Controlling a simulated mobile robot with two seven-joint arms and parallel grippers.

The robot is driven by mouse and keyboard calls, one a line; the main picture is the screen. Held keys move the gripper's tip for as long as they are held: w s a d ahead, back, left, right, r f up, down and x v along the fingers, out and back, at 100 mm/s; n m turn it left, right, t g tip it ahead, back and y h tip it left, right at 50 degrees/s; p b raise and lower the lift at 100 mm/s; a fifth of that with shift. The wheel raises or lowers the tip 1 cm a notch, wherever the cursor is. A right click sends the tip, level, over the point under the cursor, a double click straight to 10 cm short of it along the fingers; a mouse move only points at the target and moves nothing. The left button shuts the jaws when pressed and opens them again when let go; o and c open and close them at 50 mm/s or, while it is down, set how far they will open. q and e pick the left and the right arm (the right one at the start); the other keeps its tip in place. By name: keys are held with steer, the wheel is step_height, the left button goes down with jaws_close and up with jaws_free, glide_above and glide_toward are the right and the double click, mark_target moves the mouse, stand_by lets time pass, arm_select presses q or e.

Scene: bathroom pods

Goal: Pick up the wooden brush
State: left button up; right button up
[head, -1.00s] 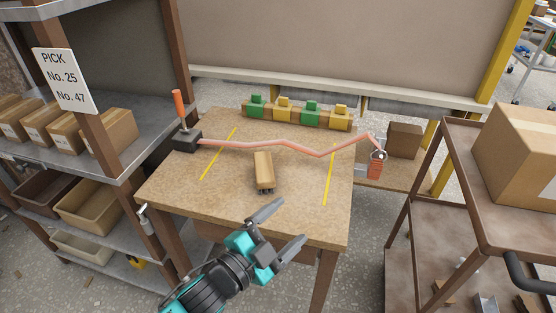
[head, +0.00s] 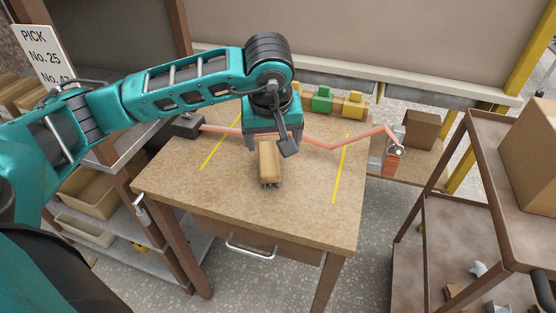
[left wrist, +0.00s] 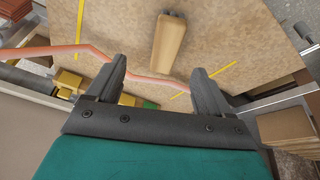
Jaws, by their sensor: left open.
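The wooden brush (head: 268,162) lies on the brown worktable (head: 300,215), between two yellow lines, with its dark bristle end toward the table's front. My left gripper (head: 268,146) hangs over the table just behind the brush in the head view, its fingers pointing down. It is open and empty. In the left wrist view, the brush (left wrist: 169,42) lies ahead of the spread fingertips (left wrist: 159,68), a little right of their middle, and apart from them. My right gripper is not in view.
A bent pink bar (head: 340,142) crosses the table behind the brush, from a dark block (head: 187,126) at left. Green (head: 322,100) and yellow (head: 354,104) blocks stand along the back edge. Shelves are at left, a brown cart (head: 480,170) at right. The front tabletop is clear.

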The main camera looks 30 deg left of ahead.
arm_select(q)
steer(key=a+y, duration=0.1)
steer(key=a, duration=0.1)
glide_above(269, 158)
steer(key=s, duration=0.2)
steer(key=f, duration=0.5)
steer(key=shift+w+d+f, duration=0.25)
steer(key=shift+d, duration=0.15)
steer(key=shift+x, duration=3)
steer(key=shift+d, duration=0.15)
steer(key=shift+f+b, duration=0.2)
steer(key=shift+b, duration=0.35)
steer(key=shift+c, duration=0.2)
steer(key=c, duration=1.1)
steer(key=shift+r, duration=0.1)
